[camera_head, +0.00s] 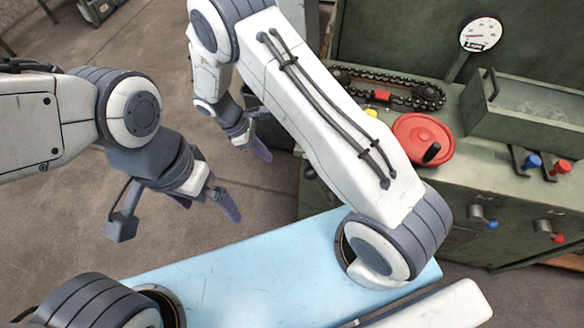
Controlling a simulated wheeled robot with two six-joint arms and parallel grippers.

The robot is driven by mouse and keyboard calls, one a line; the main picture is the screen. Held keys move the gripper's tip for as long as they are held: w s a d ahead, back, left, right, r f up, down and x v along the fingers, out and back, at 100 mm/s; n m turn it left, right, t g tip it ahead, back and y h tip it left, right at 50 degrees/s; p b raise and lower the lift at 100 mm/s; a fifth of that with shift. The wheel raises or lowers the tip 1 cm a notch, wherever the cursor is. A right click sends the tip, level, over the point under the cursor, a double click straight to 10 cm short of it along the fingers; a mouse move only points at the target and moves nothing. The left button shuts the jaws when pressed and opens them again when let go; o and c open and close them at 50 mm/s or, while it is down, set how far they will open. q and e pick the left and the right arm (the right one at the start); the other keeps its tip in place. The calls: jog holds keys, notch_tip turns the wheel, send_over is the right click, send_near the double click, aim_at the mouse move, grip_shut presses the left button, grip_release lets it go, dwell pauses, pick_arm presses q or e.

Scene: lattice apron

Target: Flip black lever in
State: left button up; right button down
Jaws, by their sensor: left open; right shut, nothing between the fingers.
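No part is plainly marked as the black lever. A black handle (432,152) stands up from the red round disc (424,137) on the green bench, and another black handle (490,84) is at the left end of the green box. My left gripper (207,203) is open and empty over the floor, well left of the bench. My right gripper (255,146) is shut and empty, left of the bench and behind my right arm. My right arm hides part of the bench's left side.
A black chain (388,88) and a gauge (482,33) are at the bench's back. Blue (532,161) and red (560,168) knobs on black stems sit at right, with more knobs on the front panel. Open floor (60,215) lies left.

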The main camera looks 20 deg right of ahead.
jog(key=s+d+f+p, duration=0.3)
jog(key=d+f, duration=0.4)
jog(key=f, duration=0.1)
jog(key=shift+s+d, duration=0.35)
jog(key=shift+s, duration=0.05)
jog(key=shift+r, duration=0.15)
